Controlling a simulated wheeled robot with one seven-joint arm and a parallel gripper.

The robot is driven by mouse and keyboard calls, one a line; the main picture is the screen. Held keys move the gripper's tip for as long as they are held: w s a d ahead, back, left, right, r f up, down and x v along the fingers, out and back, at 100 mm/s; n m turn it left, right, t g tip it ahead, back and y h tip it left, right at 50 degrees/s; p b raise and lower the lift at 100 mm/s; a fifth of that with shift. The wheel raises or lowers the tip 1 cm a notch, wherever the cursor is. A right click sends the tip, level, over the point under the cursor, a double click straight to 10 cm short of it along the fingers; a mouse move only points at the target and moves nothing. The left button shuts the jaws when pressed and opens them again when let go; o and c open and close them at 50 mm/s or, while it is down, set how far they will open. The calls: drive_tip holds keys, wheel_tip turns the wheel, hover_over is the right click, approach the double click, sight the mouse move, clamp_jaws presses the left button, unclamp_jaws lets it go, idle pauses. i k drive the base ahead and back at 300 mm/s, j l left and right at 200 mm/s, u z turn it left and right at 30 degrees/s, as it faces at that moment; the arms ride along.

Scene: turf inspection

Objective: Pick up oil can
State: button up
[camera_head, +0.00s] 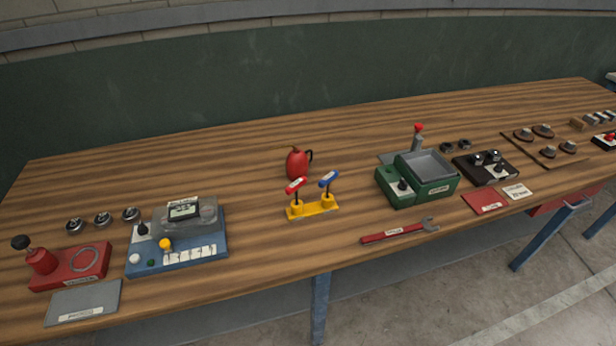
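A red oil can (297,163) with a dark handle on its right side stands upright on the wooden workbench (250,247), near the middle. It stands behind a yellow stand with two levers, one red-topped and one blue-topped. The red lever's top is close to the can's lower front in the picture. My gripper does not show in this view.
The yellow lever stand (313,208) is in front of the can. A red-handled wrench (398,231) lies near the front edge. A blue device (178,243) is at left, a green box (418,179) at right. Bench surface beside and behind the can is clear.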

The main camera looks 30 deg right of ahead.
sight(298, 162)
drive_tip(key=z, duration=0.35)
drive_tip(key=i+j+z, duration=0.1)
drive_tip(key=j+z, duration=0.25)
drive_tip(key=i+j+z, duration=0.1)
drive_tip(key=j+z, duration=0.7)
drive_tip(key=j, duration=0.8)
drive_tip(key=j+z, duration=0.1)
drive_tip(key=j, duration=0.85)
drive_tip(key=k+j+z, duration=0.15)
drive_tip(key=j, duration=0.8)
drive_tip(key=i+l, duration=0.15)
drive_tip(key=i, duration=0.25)
